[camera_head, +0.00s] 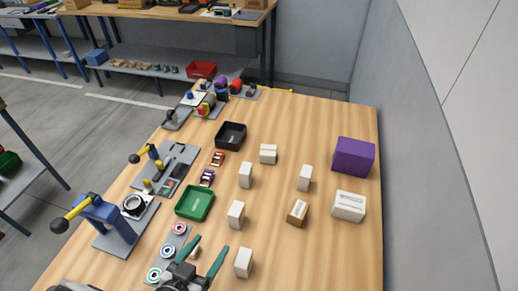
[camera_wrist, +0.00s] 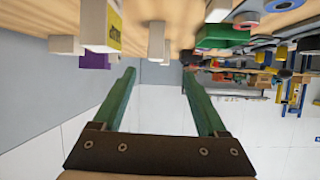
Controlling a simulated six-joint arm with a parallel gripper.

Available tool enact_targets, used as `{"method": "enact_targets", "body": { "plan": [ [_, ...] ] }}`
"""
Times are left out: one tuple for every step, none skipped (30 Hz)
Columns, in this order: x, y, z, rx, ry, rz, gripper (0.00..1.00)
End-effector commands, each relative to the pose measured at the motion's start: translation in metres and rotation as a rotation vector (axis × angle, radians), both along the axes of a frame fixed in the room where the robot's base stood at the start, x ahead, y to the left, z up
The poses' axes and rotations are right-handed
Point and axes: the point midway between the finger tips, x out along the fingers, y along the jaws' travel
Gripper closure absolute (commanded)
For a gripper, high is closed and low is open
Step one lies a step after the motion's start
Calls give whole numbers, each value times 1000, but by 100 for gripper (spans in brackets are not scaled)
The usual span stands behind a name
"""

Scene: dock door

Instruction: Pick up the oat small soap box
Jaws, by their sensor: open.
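Several small pale, off-white boxes stand on the wooden table. In the head view they include a front box (camera_head: 244,263), one behind it (camera_head: 236,214), a middle one (camera_head: 246,175), a right one (camera_head: 305,178) and a lower, wider one (camera_head: 268,154). I cannot tell by colour which is the oat soap box. My gripper (camera_head: 211,243) is open and empty at the front of the table, left of the front box. In the wrist view the green fingers (camera_wrist: 158,72) are spread, with pale boxes (camera_wrist: 156,40) beyond them near the picture's top.
A brown box (camera_head: 297,212), a white labelled box (camera_head: 349,206) and a purple box (camera_head: 354,156) stand on the right. A green bin (camera_head: 194,203), a black bin (camera_head: 231,136) and a blue lever press (camera_head: 107,216) are on the left. A wall runs along the right. The table's front right is clear.

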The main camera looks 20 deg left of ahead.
Motion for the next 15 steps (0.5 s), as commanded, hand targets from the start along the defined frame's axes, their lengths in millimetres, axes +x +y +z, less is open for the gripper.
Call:
{"method": "enact_targets", "body": {
  "plan": [
    [-2, -2, -1, -25, -24, 4, 25],
    [-1, -3, -1, -35, -34, 3, 25],
    [5, -4, -3, -40, -39, 1, 25],
    [12, -5, -6, -42, -40, -2, 25],
    [19, -6, -9, -42, -39, -3, 25],
    [30, -7, -13, -41, -39, -4, 25],
    [38, -7, -16, -40, -39, -4, 25],
    [45, -8, -20, -40, -38, -4, 25],
    [55, -9, -23, -39, -38, -4, 25],
    [62, -9, -26, -39, -37, -4, 25],
    [68, -9, -29, -38, -38, -2, 25],
    [75, -9, -32, -38, -38, -2, 25],
    [79, -10, -34, -38, -37, -2, 25],
    [83, -9, -35, -37, -37, -1, 25],
    [87, -10, -37, -37, -37, -1, 25]
  ]
}}
